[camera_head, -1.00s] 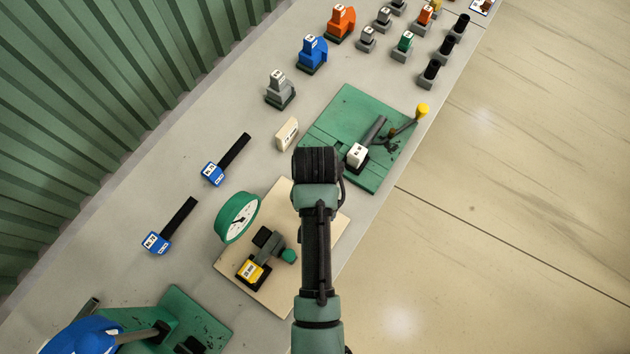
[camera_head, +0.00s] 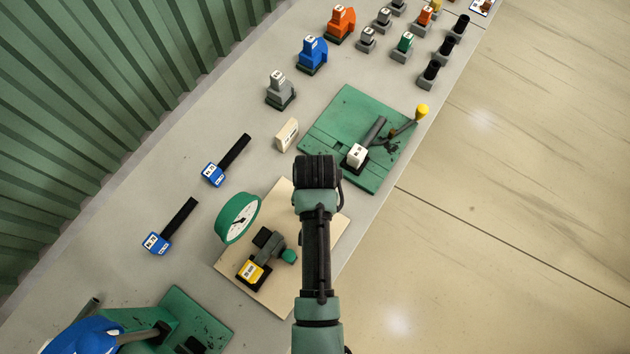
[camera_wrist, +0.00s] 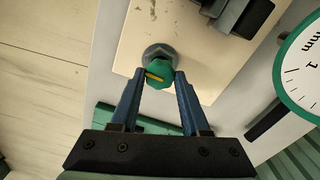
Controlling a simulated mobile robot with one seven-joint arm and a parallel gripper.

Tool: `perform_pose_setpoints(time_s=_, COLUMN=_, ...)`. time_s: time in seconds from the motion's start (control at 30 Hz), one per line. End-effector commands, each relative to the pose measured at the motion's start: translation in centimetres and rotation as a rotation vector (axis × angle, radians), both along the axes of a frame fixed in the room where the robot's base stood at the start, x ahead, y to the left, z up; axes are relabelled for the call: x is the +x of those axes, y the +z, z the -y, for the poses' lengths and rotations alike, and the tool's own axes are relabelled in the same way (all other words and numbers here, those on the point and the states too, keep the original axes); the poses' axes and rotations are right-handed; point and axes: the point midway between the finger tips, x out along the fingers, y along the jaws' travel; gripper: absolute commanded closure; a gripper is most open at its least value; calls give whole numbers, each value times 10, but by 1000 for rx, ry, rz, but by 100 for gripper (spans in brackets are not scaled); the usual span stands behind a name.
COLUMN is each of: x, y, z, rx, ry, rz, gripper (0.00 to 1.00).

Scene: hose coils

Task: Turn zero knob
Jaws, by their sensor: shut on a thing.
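A green knob (camera_wrist: 158,69) with a yellow mark on its face sits on a round grey collar near the edge of a beige board (camera_wrist: 190,40). In the wrist view, my gripper (camera_wrist: 160,76) is shut on the knob, with one blue finger on each side. In the head view, my arm hides the knob and the fingers.
A yellow-labelled block with a green-tipped grey part (camera_head: 262,258) is on the board. A green base (camera_head: 345,100) with a yellow-ended lever lies beyond my wrist. Two blue-ended black pieces (camera_head: 212,174) (camera_head: 156,243) and a beige block (camera_head: 287,135) lie on the bench.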

Motion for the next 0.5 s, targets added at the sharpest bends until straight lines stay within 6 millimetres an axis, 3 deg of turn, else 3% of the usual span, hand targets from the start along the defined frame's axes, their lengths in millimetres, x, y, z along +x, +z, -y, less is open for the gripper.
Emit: perform_pose_setpoints(time_s=0.5, x=0, y=3, z=0, rx=-1, ry=131, rz=-1, gripper=100)
